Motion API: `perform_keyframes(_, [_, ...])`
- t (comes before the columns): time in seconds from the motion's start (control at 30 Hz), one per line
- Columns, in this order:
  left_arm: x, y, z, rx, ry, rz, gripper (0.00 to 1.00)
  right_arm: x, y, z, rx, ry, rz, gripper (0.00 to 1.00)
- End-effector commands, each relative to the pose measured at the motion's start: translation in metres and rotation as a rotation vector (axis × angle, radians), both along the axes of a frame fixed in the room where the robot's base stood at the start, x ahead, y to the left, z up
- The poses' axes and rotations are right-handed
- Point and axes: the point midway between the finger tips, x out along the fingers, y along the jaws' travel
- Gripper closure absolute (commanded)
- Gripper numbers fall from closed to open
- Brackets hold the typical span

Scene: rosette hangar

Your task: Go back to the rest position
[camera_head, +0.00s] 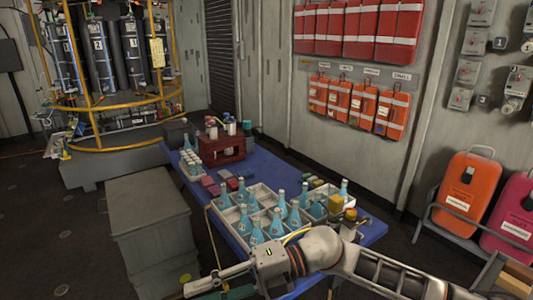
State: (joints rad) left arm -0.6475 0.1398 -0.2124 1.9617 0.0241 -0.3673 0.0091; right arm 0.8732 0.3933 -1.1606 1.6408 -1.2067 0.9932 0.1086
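My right arm comes in from the lower right and reaches left across the near edge of the blue table (270,165). My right gripper (215,284) is at the bottom of the head view, low and left of the table's near corner. Its fingers are partly cut off by the frame edge, and I cannot tell whether they are open or shut. I see nothing clearly held in it. My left gripper is not in view.
On the table are a white divided crate (229,215) with several blue bottles, a dark red rack (222,150) and small coloured blocks. A grey chest (147,220) stands left of the table. Floor at far left is clear.

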Motion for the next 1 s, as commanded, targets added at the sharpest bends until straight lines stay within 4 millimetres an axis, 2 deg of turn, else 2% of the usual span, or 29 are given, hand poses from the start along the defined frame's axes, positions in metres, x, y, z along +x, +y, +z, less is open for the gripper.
perform_keyframes(0.07, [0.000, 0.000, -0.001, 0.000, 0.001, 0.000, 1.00, -0.003, 0.009, 0.011, 0.119, 0.092, -0.070, 0.77])
perform_keyframes(0.2, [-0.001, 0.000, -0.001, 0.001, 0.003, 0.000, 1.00, 0.011, 0.009, 0.028, 0.302, 0.248, -0.230, 0.77])
perform_keyframes(0.33, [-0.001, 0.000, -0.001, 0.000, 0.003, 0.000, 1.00, 0.035, -0.006, 0.029, 0.436, 0.405, -0.406, 0.77])
perform_keyframes(0.47, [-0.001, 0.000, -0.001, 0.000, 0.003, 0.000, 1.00, 0.059, -0.034, 0.013, 0.529, 0.560, -0.591, 0.77])
perform_keyframes(0.57, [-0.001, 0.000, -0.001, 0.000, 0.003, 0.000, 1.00, 0.076, -0.062, -0.012, 0.579, 0.684, -0.744, 0.77])
perform_keyframes(0.67, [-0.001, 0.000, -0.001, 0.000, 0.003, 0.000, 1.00, 0.087, -0.097, -0.049, 0.607, 0.815, -0.913, 0.77])
perform_keyframes(0.77, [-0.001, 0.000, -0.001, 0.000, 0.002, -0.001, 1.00, 0.088, -0.136, -0.096, 0.614, 0.950, -1.085, 0.77])
perform_keyframes(0.87, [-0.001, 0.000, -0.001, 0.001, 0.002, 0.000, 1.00, 0.078, -0.177, -0.149, 0.595, 1.083, -1.259, 0.77])
perform_keyframes(1.0, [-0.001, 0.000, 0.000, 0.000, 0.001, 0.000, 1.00, 0.043, -0.231, -0.222, 0.537, 1.253, -1.481, 0.77])
